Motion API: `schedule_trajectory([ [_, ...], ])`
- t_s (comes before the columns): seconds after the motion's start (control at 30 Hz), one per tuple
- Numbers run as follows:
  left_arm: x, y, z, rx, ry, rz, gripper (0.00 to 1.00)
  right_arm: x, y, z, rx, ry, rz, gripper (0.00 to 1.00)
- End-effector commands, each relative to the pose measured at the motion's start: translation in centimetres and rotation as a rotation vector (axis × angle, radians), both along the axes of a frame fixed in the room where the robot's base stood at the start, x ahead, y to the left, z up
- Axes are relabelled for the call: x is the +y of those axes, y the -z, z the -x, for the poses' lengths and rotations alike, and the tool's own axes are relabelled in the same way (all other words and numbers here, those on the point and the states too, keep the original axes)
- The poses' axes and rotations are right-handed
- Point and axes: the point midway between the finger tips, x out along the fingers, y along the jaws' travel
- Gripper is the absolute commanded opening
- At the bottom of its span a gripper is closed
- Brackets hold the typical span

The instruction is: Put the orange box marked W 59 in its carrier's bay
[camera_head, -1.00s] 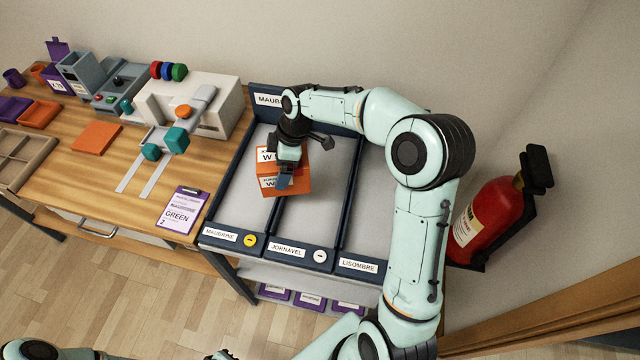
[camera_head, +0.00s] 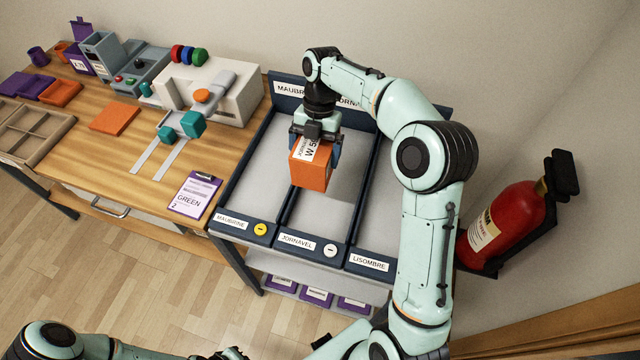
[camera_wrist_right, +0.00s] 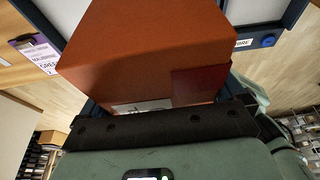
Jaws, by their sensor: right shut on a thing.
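The orange box (camera_head: 311,176) has a white label on its upper side, where "JORNA" and "W 5" can be read; the end of the number is hidden. My right gripper (camera_head: 317,143) is shut on it from above. The box hangs tilted above the bays, in front of the divider between the Maubrine bay (camera_head: 260,175) and the Jornavel bay (camera_head: 318,222). A shadow lies beside it in the Jornavel bay. In the right wrist view the box (camera_wrist_right: 160,45) fills the upper middle against the gripper. My left gripper is out of view.
The Lisombre bay (camera_head: 382,215) is on the right, partly behind my right arm. The bays have raised dark walls and look empty where visible. A purple clipboard (camera_head: 194,197) reading GREEN lies on the wooden bench. A red fire extinguisher (camera_head: 507,217) hangs at right.

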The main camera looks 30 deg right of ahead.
Motion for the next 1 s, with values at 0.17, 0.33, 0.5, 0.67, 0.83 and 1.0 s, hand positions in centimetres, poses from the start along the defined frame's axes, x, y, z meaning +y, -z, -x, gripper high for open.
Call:
schedule_trajectory([
  [0.17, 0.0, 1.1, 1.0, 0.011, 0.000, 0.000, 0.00, 0.0, 5.2, 0.2, 0.005, 0.001, -0.001, 0.54],
  [0.33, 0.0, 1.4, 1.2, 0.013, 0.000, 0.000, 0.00, 0.0, 8.0, 0.1, 0.000, 0.002, 0.000, 0.54],
  [0.5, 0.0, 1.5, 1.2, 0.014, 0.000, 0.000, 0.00, 0.0, 9.2, 0.0, -0.002, 0.003, 0.000, 0.54],
  [0.67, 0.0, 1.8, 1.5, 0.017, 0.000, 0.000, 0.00, 0.0, 11.9, 0.1, 0.002, 0.002, -0.001, 0.54],
  [0.83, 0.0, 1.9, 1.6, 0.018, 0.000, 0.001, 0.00, 0.0, 14.2, 0.0, 0.000, 0.002, 0.000, 0.54],
  [1.0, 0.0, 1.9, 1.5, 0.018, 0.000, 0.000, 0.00, 0.0, 14.5, 0.0, -0.003, 0.003, 0.000, 0.54],
])
